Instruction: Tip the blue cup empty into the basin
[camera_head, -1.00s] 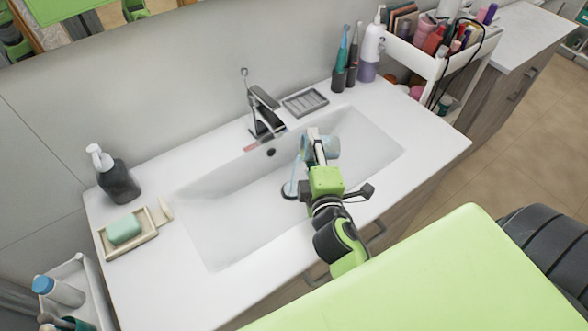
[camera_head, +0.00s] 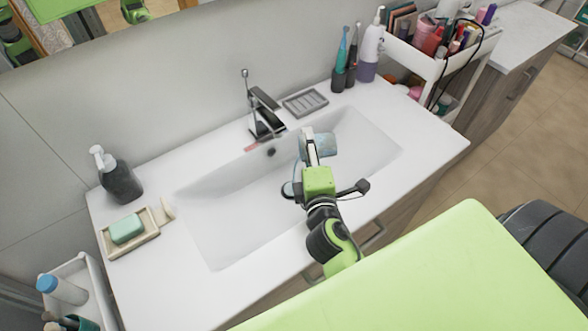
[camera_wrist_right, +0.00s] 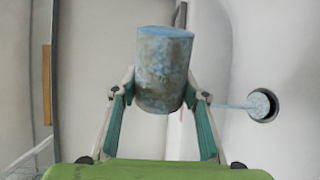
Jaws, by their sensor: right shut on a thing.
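The blue cup (camera_head: 322,146) is mottled blue and grey and lies tipped over above the white basin (camera_head: 215,228). My right gripper (camera_head: 313,150) is shut on it. In the right wrist view the cup (camera_wrist_right: 164,65) sits between the two fingers of the right gripper (camera_wrist_right: 160,85). A thin pale blue streak of liquid leads from beside the right-hand finger to the round drain (camera_wrist_right: 262,104), where blue also shows. The cup's inside is hidden, so I cannot tell how much is left in it. My left gripper is not in view.
A black faucet (camera_head: 265,115) stands behind the basin, beside a grey soap tray (camera_head: 305,102). A dark pump bottle (camera_head: 120,182) and a soap dish (camera_head: 135,245) stand left. Toothbrushes (camera_head: 341,60) and a purple bottle (camera_head: 369,55) stand back right, near a loaded cart (camera_head: 425,62).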

